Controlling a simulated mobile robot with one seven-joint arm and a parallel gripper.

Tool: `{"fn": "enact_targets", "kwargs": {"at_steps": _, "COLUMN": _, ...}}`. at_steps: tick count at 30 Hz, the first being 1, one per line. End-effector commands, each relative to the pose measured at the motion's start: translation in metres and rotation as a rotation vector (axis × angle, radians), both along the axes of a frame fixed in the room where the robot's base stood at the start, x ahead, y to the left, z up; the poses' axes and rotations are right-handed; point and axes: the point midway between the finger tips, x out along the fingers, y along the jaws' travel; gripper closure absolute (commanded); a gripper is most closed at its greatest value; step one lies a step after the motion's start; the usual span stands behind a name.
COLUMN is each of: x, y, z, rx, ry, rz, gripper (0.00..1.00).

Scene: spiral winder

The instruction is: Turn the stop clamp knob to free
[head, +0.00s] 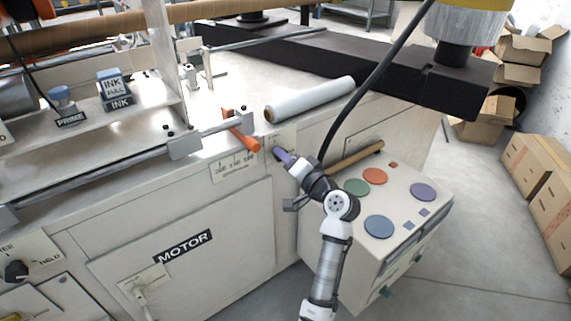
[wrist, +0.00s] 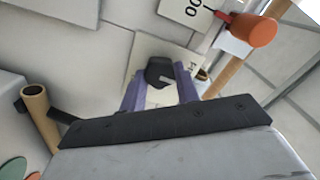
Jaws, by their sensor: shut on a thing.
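A black knob (wrist: 160,72) with a white pointer mark sits on a pale plate (wrist: 140,52) on the machine's front. My gripper (wrist: 160,84) is shut on this knob, one purple finger on each side. The pointer mark lies toward the lower right in the wrist view; the plate's lettering is mostly hidden. In the head view my gripper (head: 282,155) reaches the machine front just below the orange handle and hides the knob.
An orange handle (head: 241,132) sticks out close above my gripper. A scale plate (head: 234,167) is to its left. A pale box (head: 400,205) with coloured discs and a brown tube (head: 352,158) stands at the right. A white roll (head: 310,99) lies above on the machine.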

Motion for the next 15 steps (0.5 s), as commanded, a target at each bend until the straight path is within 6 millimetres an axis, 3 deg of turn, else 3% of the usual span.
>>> {"fn": "enact_targets", "kwargs": {"at_steps": 15, "x": -0.0002, "y": -0.0003, "z": -0.0007, "rx": -0.047, "ry": -0.032, "rz": 0.0, "gripper": 0.92}}
